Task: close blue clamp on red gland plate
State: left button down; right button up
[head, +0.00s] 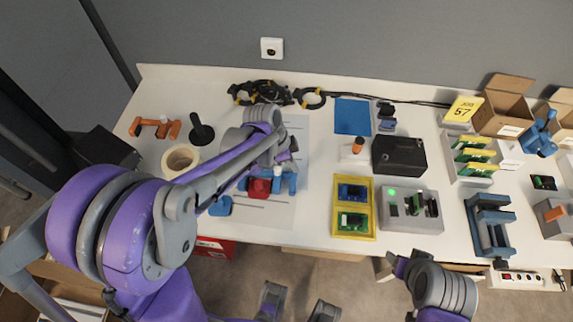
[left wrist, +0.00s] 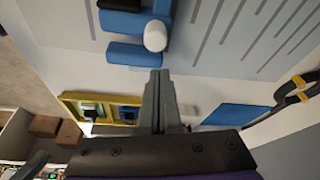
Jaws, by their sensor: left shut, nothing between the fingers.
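The red gland plate (head: 258,188) lies on the grey mat on the table. Blue clamp parts (head: 285,184) stand beside it, partly hidden by my left arm. In the left wrist view, a blue body (left wrist: 130,22) with a white round tip (left wrist: 155,36) shows, likely the clamp; the red plate is not seen there. My left gripper (head: 290,155) is above and behind the clamp in the head view. In the wrist view its fingers (left wrist: 160,82) are together and empty, appearing close to the blue part. My right gripper (head: 387,267) is at the table's front edge, its fingers unclear.
A yellow tray (head: 368,232) with boards and a grey fixture (head: 413,224) with a green light stand to the right. A black box (head: 400,155) and blue sheet (head: 352,117) lie behind. A tape roll (head: 170,172) and orange clamp (head: 153,128) are left.

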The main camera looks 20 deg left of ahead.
aim_at(286, 174)
pick_arm(q)
notch_tip(286, 174, up, 3)
jog(key=shift+w+d+r, duration=0.1)
jog(key=shift+d, duration=0.05)
jog(key=p+v, duration=0.1)
jog(key=v, duration=0.5)
jog(key=shift+a+r, duration=0.25)
jog(key=shift+r, duration=0.05)
jog(key=shift+s, duration=0.25)
jog(key=s+r+n+t+y+p, duration=0.1)
jog(key=s+n+t+y+p, duration=0.2)
jog(key=s+n, duration=0.9)
jog(key=shift+s+a+r+t+p, duration=0.3)
jog(key=shift+s+a+p, duration=0.1)
jog(key=shift+s, duration=1.35)
